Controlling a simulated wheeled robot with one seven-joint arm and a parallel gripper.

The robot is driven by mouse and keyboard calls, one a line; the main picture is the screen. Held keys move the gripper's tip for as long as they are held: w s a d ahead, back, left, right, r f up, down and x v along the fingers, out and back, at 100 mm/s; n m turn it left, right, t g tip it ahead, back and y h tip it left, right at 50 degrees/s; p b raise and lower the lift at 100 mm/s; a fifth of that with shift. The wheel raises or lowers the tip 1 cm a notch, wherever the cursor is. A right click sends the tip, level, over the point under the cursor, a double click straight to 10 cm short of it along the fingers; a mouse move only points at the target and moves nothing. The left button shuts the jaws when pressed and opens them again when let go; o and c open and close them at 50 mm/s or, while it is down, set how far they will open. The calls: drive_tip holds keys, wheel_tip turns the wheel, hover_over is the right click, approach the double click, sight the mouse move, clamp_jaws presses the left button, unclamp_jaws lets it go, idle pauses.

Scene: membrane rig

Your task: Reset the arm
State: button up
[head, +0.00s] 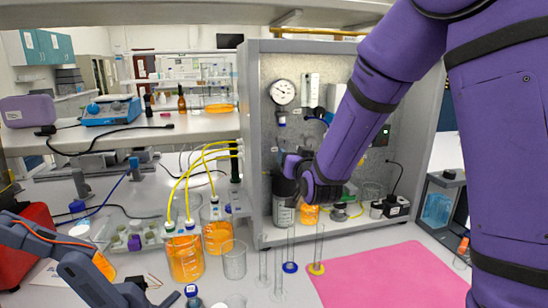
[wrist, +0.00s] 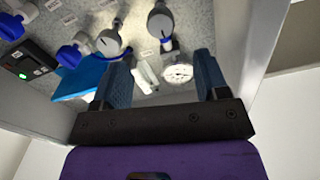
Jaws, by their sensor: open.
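My purple arm reaches from the upper right into the grey membrane rig cabinet (head: 254,130) in the head view. My gripper (head: 287,183) is at the cabinet's lower left, in front of its back panel, and its fingers are hard to make out there. In the wrist view my gripper (wrist: 161,72) shows two blue-grey fingers spread apart with nothing held between them. Behind them are the speckled panel, grey round fittings (wrist: 160,22) and blue valve knobs (wrist: 69,55). A grey container (head: 283,212) stands just below my gripper in the head view, and I cannot tell whether they touch.
Orange-filled bottles (head: 185,258) with yellow tubes, a beaker (head: 234,260) and cylinders (head: 317,250) stand left and front of the cabinet. A pink mat (head: 385,275) lies clear at the front. A dark jointed arm (head: 75,270) is at lower left. The cabinet's side walls flank my arm.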

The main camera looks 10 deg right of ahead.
drive_tip(key=s+d+r+g, duration=0.2)
drive_tip(key=s+g, duration=0.2)
drive_tip(key=s, duration=0.8)
drive_tip(key=s+d+r+n+g, duration=0.1)
drive_tip(key=s+g, duration=0.3)
drive_tip(key=s, duration=0.8)
drive_tip(key=s+d+r+n+g, duration=0.1)
drive_tip(key=s+d+r+g, duration=0.3)
drive_tip(key=s, duration=0.9)
drive_tip(key=shift+g, duration=0.4)
